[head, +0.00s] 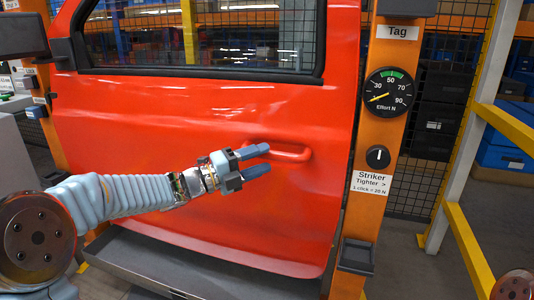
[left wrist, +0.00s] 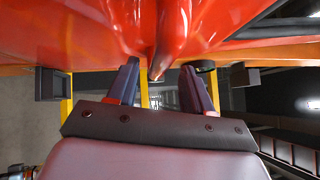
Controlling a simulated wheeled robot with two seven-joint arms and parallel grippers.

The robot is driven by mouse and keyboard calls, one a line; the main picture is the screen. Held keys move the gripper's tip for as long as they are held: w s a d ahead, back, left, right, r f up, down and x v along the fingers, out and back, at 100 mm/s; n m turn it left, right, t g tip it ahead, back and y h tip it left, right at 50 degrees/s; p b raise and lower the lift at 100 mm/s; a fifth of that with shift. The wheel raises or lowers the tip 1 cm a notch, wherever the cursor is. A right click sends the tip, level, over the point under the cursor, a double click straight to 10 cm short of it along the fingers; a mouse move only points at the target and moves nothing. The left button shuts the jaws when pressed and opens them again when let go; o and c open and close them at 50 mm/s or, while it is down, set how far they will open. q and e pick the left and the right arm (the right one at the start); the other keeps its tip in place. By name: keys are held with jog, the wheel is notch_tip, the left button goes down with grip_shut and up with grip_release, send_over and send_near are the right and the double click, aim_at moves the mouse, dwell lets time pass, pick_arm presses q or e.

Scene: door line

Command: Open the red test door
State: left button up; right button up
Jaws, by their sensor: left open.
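The red test door (head: 190,120) stands upright in an orange frame, with a window in its upper part. I cannot tell whether it is latched or slightly ajar. Its red pull handle (head: 284,151) is near the right edge. My left gripper (head: 262,161) is open at the left end of the handle, its fingers pointing right. In the left wrist view, the open left gripper (left wrist: 160,85) has one finger on each side of the red handle (left wrist: 165,50), which reaches down toward the gap. Contact is not clear. My right gripper is out of view.
The right orange post (head: 385,150) carries a gauge (head: 389,92) with its needle low, a black knob (head: 378,157) and a Striker label (head: 370,185). A grey ledge (head: 150,262) runs under the door. A yellow barrier (head: 465,250) stands at the right.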

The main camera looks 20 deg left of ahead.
pick_arm(q)
jog(key=shift+x, duration=1.15)
grip_shut()
jog(key=shift+f, duration=0.1)
